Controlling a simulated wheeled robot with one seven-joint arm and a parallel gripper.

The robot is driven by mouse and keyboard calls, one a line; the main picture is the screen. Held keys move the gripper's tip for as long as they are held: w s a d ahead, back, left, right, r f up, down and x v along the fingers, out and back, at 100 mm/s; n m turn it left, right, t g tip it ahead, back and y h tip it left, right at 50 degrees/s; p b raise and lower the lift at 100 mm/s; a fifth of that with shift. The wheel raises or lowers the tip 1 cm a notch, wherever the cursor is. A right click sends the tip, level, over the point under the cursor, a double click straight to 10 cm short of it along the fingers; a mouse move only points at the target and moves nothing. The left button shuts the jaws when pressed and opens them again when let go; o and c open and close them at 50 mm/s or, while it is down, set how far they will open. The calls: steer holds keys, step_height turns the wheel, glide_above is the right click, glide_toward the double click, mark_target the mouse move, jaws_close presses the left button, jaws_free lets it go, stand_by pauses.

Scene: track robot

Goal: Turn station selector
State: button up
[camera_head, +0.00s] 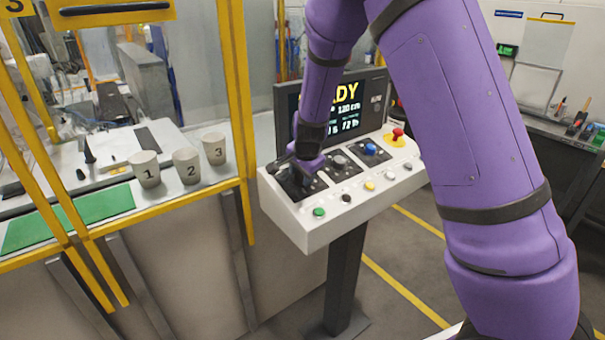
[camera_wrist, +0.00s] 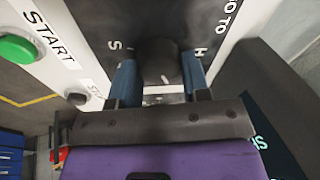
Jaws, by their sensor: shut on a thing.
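The station selector is a dark round knob (camera_wrist: 162,60) with a pale index mark, on a dark panel plate with partly covered lettering, including "GO TO". My gripper (camera_wrist: 158,78) has one blue-grey finger on each side of the knob and is shut on it. In the head view my gripper (camera_head: 297,178) reaches down onto the leftmost dark plate of the white control console (camera_head: 315,225). There the knob is mostly hidden by the gripper.
A screen (camera_head: 347,107) stands behind. Cups (camera_head: 145,169) numbered 1 to 3 stand behind a yellow-framed guard (camera_head: 242,110) at left.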

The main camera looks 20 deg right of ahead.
steer(key=shift+m, duration=1.1)
steer(key=o, duration=0.9)
steer(key=shift+o, duration=0.2)
steer(key=v, duration=1)
steer(key=shift+r, duration=0.4)
steer(key=shift+a, duration=0.1)
